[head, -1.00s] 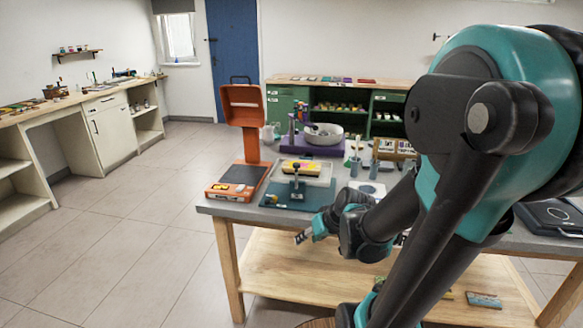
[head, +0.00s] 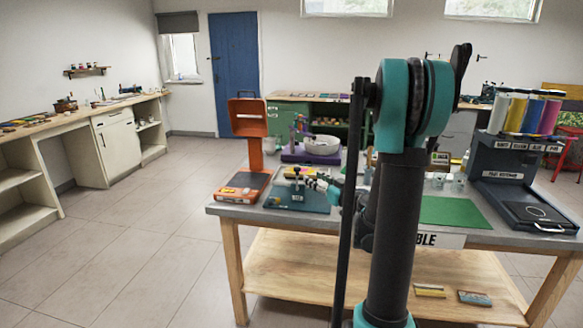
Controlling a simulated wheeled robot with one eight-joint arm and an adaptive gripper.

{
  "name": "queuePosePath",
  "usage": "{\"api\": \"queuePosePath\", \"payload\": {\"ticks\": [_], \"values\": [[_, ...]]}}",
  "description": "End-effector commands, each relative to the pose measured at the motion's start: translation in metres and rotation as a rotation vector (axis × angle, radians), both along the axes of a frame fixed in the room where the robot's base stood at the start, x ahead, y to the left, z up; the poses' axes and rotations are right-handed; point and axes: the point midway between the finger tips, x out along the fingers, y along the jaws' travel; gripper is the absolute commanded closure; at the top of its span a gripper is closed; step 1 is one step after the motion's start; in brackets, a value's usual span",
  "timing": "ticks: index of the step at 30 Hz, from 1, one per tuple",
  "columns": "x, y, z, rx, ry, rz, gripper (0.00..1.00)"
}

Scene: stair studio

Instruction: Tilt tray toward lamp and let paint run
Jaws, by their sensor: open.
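A shallow pale tray (head: 316,171) sits on a teal base (head: 297,200) at the left end of the grey table. Something yellow shows in or on the tray, mostly hidden now. A small dark-topped handle (head: 296,171) stands at the base's near side. The orange hooded stand (head: 246,109), which looks like the lamp, is left of the tray, its hood above the tray's level. My gripper (head: 316,183) is small in view, open, right beside the handle and in front of the tray. I cannot tell whether it touches either.
A purple stand with a white bowl (head: 322,143) is behind the tray. A green mat (head: 455,211) and a dark unit with coloured rolls (head: 500,160) are on the right. My arm covers the table's middle. The floor at left is clear.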

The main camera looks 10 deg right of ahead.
Motion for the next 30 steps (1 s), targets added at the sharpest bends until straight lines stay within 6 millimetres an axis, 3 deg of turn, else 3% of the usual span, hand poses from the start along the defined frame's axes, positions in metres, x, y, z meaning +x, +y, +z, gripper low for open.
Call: {"api": "queuePosePath", "payload": {"ticks": [18,24,30], "values": [[0.107,0.056,0.000,0.000,0.001,0.004,0.59],[0.128,0.067,0.000,0.000,0.001,0.002,0.59],[0.135,0.069,0.000,0.000,0.001,0.001,0.59]]}}
